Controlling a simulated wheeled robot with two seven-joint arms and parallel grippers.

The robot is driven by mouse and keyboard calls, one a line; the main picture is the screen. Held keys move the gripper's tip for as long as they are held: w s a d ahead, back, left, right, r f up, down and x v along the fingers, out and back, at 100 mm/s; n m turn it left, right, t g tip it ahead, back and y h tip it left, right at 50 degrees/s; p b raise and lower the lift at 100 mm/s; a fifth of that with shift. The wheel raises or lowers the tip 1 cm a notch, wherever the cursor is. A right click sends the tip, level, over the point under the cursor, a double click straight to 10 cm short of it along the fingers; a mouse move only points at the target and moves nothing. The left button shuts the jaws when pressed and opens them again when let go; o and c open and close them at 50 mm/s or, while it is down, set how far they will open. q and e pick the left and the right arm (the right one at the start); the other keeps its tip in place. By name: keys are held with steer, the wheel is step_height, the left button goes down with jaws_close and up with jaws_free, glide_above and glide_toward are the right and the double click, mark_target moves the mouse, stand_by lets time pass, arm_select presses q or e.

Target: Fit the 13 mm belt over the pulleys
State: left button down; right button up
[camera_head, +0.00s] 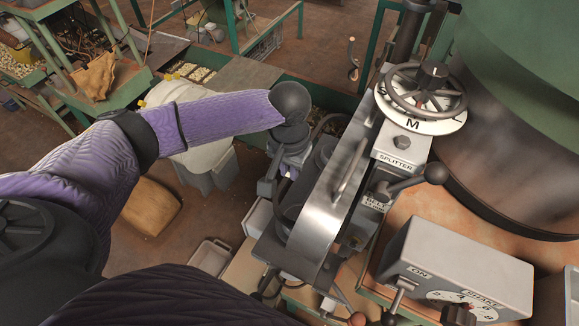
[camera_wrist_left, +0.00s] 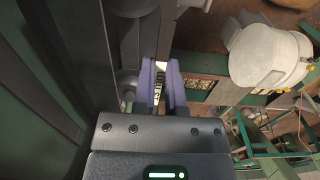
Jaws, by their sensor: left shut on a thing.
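In the head view my left gripper (camera_head: 287,172) reaches down at the left side of the machine, beside the open drive under a bright metal guard (camera_head: 323,212). In the left wrist view its purple fingers (camera_wrist_left: 163,88) are closed on a narrow dark strip with white printed markings (camera_wrist_left: 160,70), which looks like the belt. A thin dark loop (camera_head: 328,118) shows beside the gripper in the head view; I cannot tell if it is part of the belt. Dark round pulley-like parts (camera_head: 322,152) sit behind the guard, partly hidden. Whether the belt touches them is hidden. My right gripper is out of view.
The splitter handwheel (camera_head: 421,92), a ball-ended lever (camera_head: 410,181) and the shake control box (camera_head: 455,270) crowd the right. A large green drum (camera_head: 525,110) stands behind them. A white bucket (camera_head: 190,120) and a tan sack (camera_head: 152,206) stand at left.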

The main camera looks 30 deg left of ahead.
arm_select(q)
steer(key=b, duration=0.5)
glide_above(290, 199)
steer(key=shift+f, duration=2.1)
steer(key=shift+f+b, duration=0.6)
steer(key=shift+f, duration=1.65)
steer(key=c, duration=0.6)
jaws_free()
step_height(290, 199, up, 10)
steer(key=shift+r, duration=0.1)
